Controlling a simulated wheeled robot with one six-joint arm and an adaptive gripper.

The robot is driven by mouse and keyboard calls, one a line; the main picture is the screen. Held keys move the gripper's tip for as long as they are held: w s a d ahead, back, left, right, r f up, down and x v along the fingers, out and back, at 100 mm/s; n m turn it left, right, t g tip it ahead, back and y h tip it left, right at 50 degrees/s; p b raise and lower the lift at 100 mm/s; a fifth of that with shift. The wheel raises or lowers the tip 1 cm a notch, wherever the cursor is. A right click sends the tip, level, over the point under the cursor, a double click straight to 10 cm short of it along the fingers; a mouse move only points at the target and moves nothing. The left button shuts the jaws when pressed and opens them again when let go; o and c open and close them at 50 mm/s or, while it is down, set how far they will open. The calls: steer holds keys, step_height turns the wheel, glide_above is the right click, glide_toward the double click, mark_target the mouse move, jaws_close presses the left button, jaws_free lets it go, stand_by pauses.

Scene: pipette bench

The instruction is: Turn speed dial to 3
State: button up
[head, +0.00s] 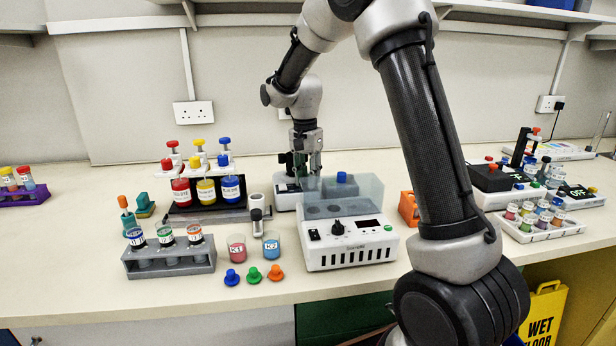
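A white bench machine (349,255) stands near the front edge, with a clear lid or shield over its top. On its sloped front panel are a black round dial (337,228), a small black switch (314,234) and a dark display (367,224). The dial has a light pointer mark, but its setting is too small to read. My gripper (303,168) hangs fingers-down behind and left of this machine, above a second white device (287,192). It is apart from the dial. Its dark fingers are too small to tell whether they are open or shut.
Left of the machine are beakers (237,248), coloured caps (253,275), a grey vial rack (170,259) and a dye bottle rack (206,212). An orange block (408,208) stands close on its right. Farther right are devices reading OFF and a vial tray (541,224).

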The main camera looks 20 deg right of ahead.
steer(key=n, duration=0.5)
steer(key=shift+n, duration=0.3)
steer(key=n, duration=0.5)
steer(key=shift+a, duration=0.1)
steer(key=shift+n+t, duration=0.3)
steer(key=shift+n, duration=0.1)
steer(key=o, duration=0.7)
steer(key=shift+o, duration=0.2)
step_height(320, 180, up, 12)
steer(key=shift+a, duration=0.3)
